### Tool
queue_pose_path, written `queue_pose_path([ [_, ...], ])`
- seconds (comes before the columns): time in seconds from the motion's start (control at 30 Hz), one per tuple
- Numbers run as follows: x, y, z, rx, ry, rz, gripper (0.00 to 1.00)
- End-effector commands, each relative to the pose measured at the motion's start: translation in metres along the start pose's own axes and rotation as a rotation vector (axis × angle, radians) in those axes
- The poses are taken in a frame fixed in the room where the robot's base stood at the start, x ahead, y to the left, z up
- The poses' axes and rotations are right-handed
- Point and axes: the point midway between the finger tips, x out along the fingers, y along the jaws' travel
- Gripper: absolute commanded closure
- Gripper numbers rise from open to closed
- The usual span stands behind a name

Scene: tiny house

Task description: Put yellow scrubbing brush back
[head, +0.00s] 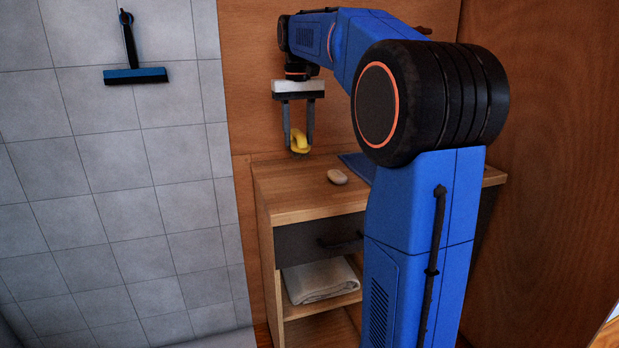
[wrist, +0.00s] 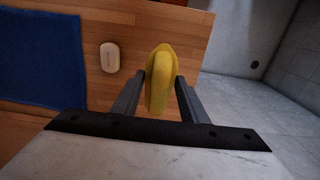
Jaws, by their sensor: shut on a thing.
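The yellow scrubbing brush (head: 299,142) is between the fingers of my gripper (head: 299,135), near the left end of the wooden cabinet top (head: 285,190). In the wrist view the yellow brush (wrist: 160,80) sits between both fingertips of my gripper (wrist: 160,92), which is shut on it. The brush appears close to the cabinet top in the head view; I cannot tell whether it touches. Its bristles are not clearly visible.
A pale soap bar (head: 337,177) and a blue cloth (head: 358,165) lie on the cabinet top. A folded towel (head: 318,281) is on the shelf below the dark drawer (head: 320,240). A squeegee (head: 135,75) hangs on the tiled wall (head: 100,150).

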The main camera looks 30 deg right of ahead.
Motion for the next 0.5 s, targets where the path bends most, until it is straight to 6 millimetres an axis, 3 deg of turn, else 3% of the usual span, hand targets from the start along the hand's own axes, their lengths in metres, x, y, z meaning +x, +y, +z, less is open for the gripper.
queue_pose_path([
  [0.3,0.046,0.0,0.001,0.0,-0.002,0.0,0.79],
  [0.5,0.059,0.0,0.001,0.0,-0.001,0.0,0.79],
])
